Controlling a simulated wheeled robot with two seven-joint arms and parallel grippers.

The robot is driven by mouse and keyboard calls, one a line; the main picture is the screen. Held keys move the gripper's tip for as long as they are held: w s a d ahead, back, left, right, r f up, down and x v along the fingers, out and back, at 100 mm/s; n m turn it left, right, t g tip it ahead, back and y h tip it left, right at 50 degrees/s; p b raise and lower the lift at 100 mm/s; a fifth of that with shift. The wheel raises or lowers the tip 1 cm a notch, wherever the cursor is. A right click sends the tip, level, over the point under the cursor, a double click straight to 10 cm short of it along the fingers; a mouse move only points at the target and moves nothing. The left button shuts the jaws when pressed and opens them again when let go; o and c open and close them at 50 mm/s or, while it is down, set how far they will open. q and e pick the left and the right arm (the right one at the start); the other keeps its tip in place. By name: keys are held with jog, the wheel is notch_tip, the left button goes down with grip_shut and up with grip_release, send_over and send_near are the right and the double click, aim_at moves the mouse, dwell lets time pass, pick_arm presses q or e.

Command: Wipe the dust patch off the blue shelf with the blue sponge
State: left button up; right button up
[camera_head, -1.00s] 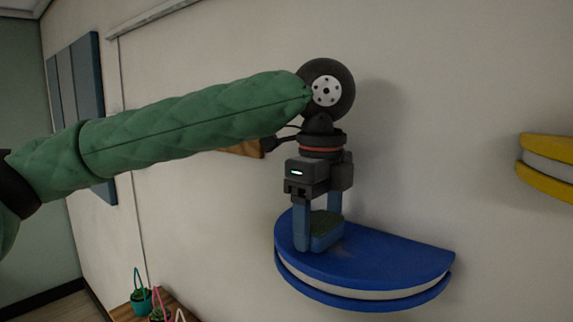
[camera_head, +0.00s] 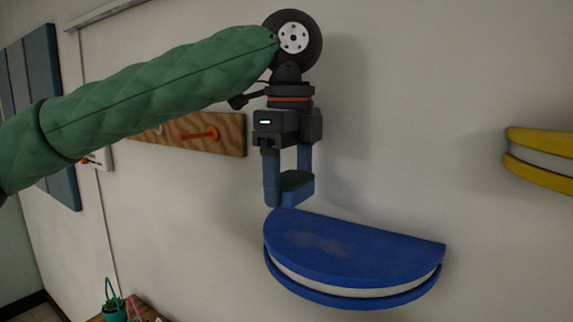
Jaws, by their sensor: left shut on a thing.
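The blue shelf (camera_head: 385,258) is a half-round board fixed to the wall at the lower middle. A faint greyish dust patch (camera_head: 318,242) shows on the left part of its top. My left gripper (camera_head: 289,187) is shut on the blue sponge (camera_head: 298,190), which has a dark green face on top. The sponge is held above the shelf's back left corner, apart from its top. My right gripper is not in view.
A yellow shelf (camera_head: 540,160) is on the wall at the right. A wooden peg rail (camera_head: 225,136) with an orange peg is on the wall behind my left arm. The wall between the shelves is bare.

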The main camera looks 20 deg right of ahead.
pick_arm(q)
jog(key=shift+w+a+r, duration=0.1)
jog(key=shift+r, duration=0.95)
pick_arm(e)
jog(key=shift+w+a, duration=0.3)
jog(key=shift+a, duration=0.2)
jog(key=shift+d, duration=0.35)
pick_arm(q)
jog(key=shift+f, duration=0.1)
